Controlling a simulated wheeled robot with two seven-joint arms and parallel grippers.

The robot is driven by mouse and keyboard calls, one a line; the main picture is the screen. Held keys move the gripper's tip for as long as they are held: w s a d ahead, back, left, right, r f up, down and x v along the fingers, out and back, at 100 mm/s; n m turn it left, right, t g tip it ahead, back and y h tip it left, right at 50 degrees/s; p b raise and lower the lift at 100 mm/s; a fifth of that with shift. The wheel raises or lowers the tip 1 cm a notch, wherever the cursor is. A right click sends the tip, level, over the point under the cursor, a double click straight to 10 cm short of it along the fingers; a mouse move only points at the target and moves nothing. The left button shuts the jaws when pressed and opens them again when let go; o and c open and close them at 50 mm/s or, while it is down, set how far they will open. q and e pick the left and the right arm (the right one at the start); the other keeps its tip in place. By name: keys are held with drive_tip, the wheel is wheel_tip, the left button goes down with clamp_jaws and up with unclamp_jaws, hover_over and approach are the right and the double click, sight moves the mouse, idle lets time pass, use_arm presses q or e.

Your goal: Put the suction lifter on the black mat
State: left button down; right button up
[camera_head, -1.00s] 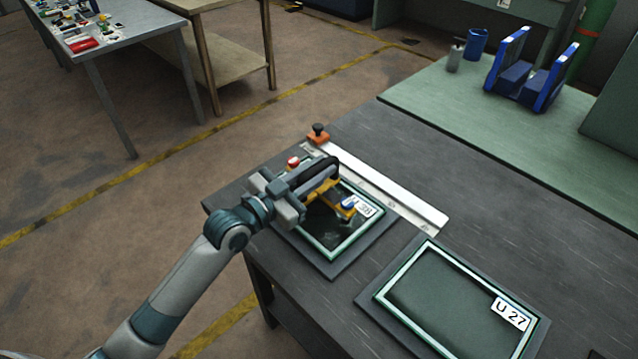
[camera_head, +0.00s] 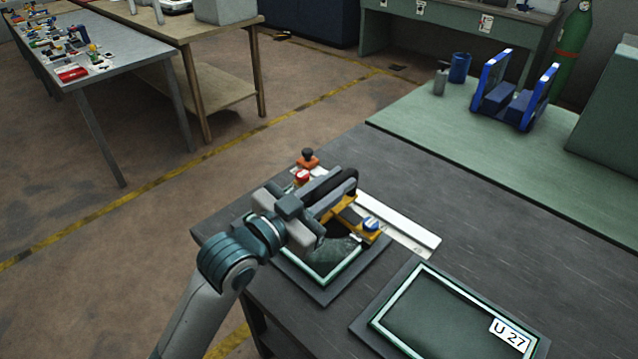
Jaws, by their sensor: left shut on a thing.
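My left gripper (camera_head: 325,200) is shut on the suction lifter (camera_head: 368,232), which has a black handle, yellow arms, a blue-and-white part and a red knob. The lifter is over the left green-edged framed panel (camera_head: 322,280), hiding much of it, including its label. It looks a little above the panel, though the exact gap cannot be told. This panel lies on a dark flat base (camera_head: 375,262) at the table's left end. I cannot tell which dark surface is the black mat. My right gripper is not in view.
A second framed panel (camera_head: 450,320), marked U 27, lies at the front right. A pale metal strip (camera_head: 405,227) and an orange clamp with a black knob (camera_head: 308,158) are behind the left panel. The dark table (camera_head: 480,225) is clear at right. Blue racks (camera_head: 510,95) stand on a green surface.

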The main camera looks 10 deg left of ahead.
sight(345, 214)
use_arm(q)
drive_tip(key=shift+s+d+r, duration=0.75)
drive_tip(key=shift+d, duration=0.1)
drive_tip(key=shift+s+d+r, duration=0.35)
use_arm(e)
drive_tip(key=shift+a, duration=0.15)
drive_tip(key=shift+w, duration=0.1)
use_arm(q)
drive_tip(key=shift+w+a+f+n+y, duration=0.2)
drive_tip(key=shift+a+f+n+y, duration=0.1)
drive_tip(key=shift+a+y, duration=0.15)
drive_tip(key=a+f+n+t+y, duration=0.1)
drive_tip(key=a+f+n+y, duration=0.2)
drive_tip(key=a, duration=0.5)
drive_tip(key=a+f+n+t+y, duration=0.2)
drive_tip(key=a+f+n+y, duration=0.1)
drive_tip(key=a+f+y, duration=0.2)
drive_tip(key=a+y, duration=0.1)
drive_tip(key=a, duration=0.1)
drive_tip(key=shift+s+a, duration=0.25)
drive_tip(key=shift+a, duration=0.1)
drive_tip(key=shift+f, duration=0.1)
